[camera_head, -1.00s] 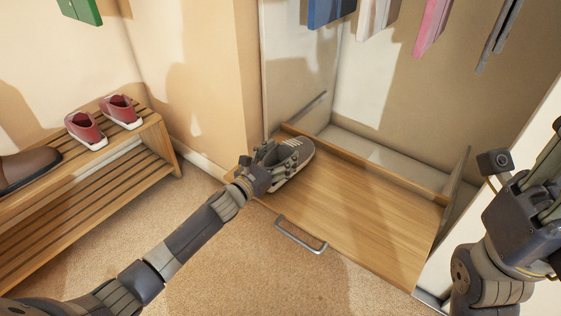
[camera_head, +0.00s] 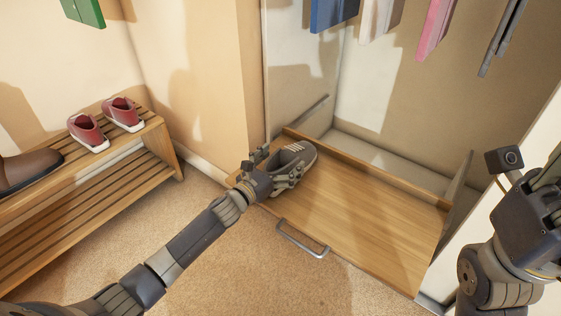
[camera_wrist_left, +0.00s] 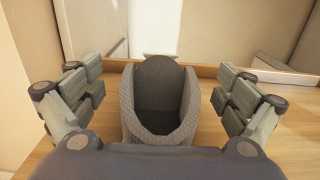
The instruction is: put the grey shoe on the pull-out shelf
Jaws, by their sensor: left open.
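The grey shoe (camera_head: 296,156) rests on the left part of the wooden pull-out shelf (camera_head: 360,210), its toe pointing away from me. In the left wrist view the shoe (camera_wrist_left: 160,132) stands upright on the shelf board (camera_wrist_left: 292,130), heel opening toward me. My left gripper (camera_head: 275,172) is at the heel end of the shoe. In the wrist view its fingers (camera_wrist_left: 160,98) are spread wide, with a gap on both sides of the shoe. My right gripper (camera_head: 545,195) is at the right edge, only partly in view, and its fingertips are cut off.
A slatted wooden rack (camera_head: 80,180) at the left holds red shoes (camera_head: 104,125) and a brown shoe (camera_head: 28,168). The shelf has a metal handle (camera_head: 302,240) at its front and a raised back edge. Clothes hang above. The shelf's middle and right are bare.

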